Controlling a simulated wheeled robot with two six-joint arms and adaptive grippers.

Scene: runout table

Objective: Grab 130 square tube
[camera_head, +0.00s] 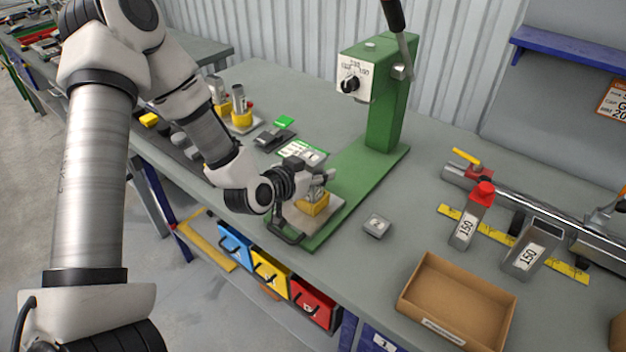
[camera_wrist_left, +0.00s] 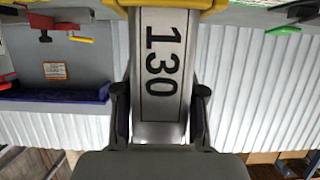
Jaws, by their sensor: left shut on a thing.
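The square tube marked 130 (camera_wrist_left: 162,62) fills the middle of the left wrist view, with grey metal walls and black figures. My left gripper (camera_wrist_left: 160,105) is shut on it, one finger on each side. A yellow part (camera_wrist_left: 165,4) shows at the tube's end in that view. In the head view my left gripper (camera_head: 318,180) is just above a yellow block (camera_head: 313,204) on a plate on the green press base. The tube is mostly hidden there by the gripper. My right gripper is not in view.
The green press (camera_head: 385,110) stands behind the gripper. Two tubes marked 150, one with a red cap (camera_head: 466,226) and one open (camera_head: 533,251), stand at right near a yellow ruler (camera_head: 567,270). A cardboard box (camera_head: 419,305) and a small grey block (camera_head: 377,226) sit nearer.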

